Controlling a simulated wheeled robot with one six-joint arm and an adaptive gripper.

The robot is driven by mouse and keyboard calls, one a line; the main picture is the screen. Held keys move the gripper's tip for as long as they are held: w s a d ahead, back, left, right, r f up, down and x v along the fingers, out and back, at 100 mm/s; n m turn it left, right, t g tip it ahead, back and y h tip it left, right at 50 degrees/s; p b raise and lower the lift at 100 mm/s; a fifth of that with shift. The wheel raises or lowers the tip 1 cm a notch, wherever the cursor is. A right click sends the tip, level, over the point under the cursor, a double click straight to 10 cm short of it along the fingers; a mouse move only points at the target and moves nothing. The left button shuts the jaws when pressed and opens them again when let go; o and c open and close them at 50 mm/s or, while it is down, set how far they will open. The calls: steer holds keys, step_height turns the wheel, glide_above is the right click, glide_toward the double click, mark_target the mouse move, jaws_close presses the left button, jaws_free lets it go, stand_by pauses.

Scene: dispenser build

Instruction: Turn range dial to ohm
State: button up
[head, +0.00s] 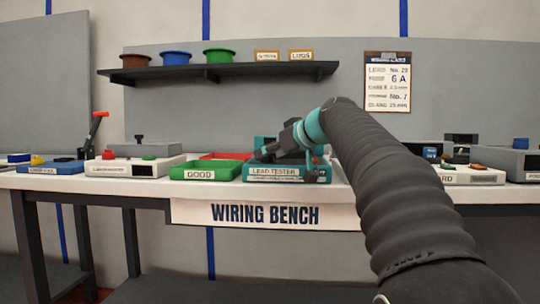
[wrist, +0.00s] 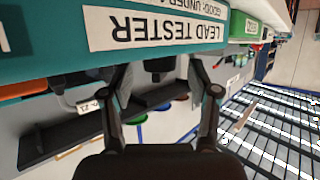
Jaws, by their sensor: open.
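The lead tester (head: 275,172) is a teal box with a white label at the middle of the bench. It fills the top of the wrist view (wrist: 60,55), its label upside down. My gripper (head: 303,160) is at the front right of the tester in the head view and covers part of it. In the wrist view my gripper (wrist: 158,72) is open, its two fingers apart with nothing held between them, close to the labelled front face. I cannot make out the range dial or its setting in either view; the gripper and arm hide much of the tester's top.
A green GOOD tray (head: 205,172) stands just left of the tester, with a red tray (head: 226,156) behind it. A white labelled unit (head: 135,167) is further left. My arm crosses the bench right of the tester. A shelf (head: 220,70) with bowls hangs above.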

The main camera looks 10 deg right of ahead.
steer(key=shift+w+a+f, duration=0.2)
steer(key=shift+w+a, duration=0.05)
steer(key=shift+w, duration=0.15)
jaws_close()
